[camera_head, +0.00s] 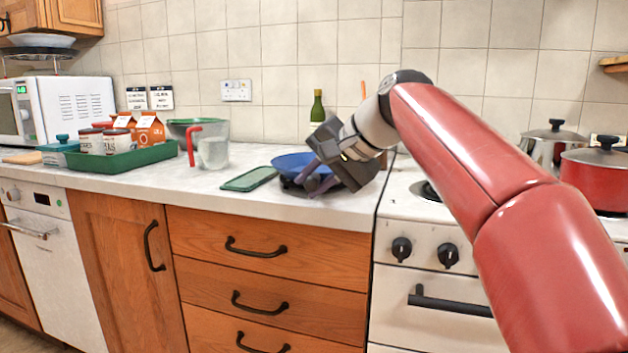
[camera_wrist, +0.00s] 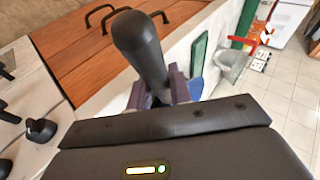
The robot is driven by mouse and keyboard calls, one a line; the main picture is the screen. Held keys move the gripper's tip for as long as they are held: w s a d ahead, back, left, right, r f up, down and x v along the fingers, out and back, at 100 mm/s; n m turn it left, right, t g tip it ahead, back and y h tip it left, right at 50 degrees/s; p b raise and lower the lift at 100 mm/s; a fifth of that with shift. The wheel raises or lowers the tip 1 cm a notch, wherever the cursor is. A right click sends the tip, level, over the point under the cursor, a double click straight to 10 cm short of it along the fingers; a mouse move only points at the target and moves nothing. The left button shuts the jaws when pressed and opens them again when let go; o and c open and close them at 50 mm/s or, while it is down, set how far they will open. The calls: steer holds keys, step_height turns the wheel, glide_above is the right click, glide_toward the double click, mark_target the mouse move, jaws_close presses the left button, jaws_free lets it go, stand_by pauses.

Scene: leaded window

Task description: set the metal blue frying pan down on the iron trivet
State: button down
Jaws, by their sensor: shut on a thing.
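The blue frying pan (camera_head: 292,161) is over the counter near its right end, left of the stove. It looks roughly level. My gripper (camera_head: 318,181) is shut on the pan's dark handle, in front of the pan. In the wrist view the thick black handle (camera_wrist: 140,45) stands between the two purple fingers of my gripper (camera_wrist: 160,92), and a strip of the blue pan (camera_wrist: 196,88) shows beside them. I cannot tell whether pan and trivet touch.
A green flat board (camera_head: 249,179) lies close left of the pan. A glass jug (camera_head: 213,153), a green tray (camera_head: 122,160) with cans and cartons, and a microwave (camera_head: 70,108) stand farther left. A green bottle (camera_head: 317,107) stands behind. Pots (camera_head: 597,172) are on the stove.

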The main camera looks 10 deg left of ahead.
steer(key=c, duration=1.2)
jaws_free()
steer(key=shift+f, duration=0.1)
